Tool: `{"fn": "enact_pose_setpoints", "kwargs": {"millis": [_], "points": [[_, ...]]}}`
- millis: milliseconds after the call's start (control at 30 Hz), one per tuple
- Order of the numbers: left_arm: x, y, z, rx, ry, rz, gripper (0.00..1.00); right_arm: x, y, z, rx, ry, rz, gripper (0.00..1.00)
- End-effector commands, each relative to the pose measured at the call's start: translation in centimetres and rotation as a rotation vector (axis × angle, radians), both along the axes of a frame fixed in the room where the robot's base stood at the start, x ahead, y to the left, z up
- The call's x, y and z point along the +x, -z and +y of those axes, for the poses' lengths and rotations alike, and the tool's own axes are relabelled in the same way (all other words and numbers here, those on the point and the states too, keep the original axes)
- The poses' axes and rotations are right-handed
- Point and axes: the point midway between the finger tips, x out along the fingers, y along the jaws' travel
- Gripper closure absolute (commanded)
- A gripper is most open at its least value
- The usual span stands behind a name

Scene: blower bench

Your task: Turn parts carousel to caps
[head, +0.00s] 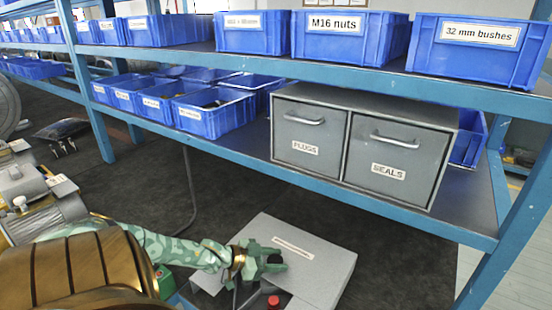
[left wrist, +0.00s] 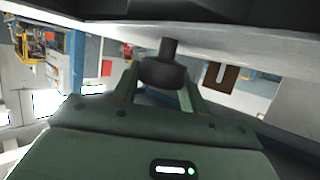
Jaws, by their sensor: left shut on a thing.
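My left gripper (head: 274,262) reaches over a light grey box (head: 325,268) below the shelf, at the bottom middle of the head view. In the left wrist view, the gripper (left wrist: 162,88) is shut on a dark round knob (left wrist: 165,73) with a short stem, which meets a pale grey surface (left wrist: 225,52). In the head view the gripper mostly hides the knob. The box carries a pale label strip, too small to read. I cannot make out a carousel's compartments or a caps label. My right gripper is not in view.
A red button (head: 273,301) is near the box's front. The blue shelf edge (head: 350,197) runs above and behind it. Grey drawers marked PLUGS (head: 306,148) and SEALS (head: 390,172) and blue bins (head: 215,113) stand on the shelf. Dark floor (head: 400,265) lies clear to the right.

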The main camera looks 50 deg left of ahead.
Motion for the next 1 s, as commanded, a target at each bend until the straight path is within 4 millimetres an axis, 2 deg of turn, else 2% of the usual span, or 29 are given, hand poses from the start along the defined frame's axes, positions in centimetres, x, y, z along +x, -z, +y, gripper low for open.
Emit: {"fn": "enact_pose_setpoints", "kwargs": {"millis": [467, 500, 567, 867, 1000], "points": [[0.0, 0.0, 0.0, 0.003, 0.009, 0.001, 0.98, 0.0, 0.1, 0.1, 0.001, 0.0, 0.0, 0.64], [0.0, 0.0, 0.0, 0.003, 0.009, 0.001, 0.52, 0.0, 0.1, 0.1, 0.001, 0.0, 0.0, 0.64], [0.0, 0.0, 0.0, 0.003, 0.009, 0.0, 0.36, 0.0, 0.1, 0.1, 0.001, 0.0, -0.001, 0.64], [-0.1, -0.1, 0.0, 0.001, 0.008, 0.001, 0.36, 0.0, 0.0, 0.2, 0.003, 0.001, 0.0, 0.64], [-1.3, -0.7, 0.5, 0.001, 0.008, 0.002, 0.36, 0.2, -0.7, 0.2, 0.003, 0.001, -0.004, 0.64]]}}
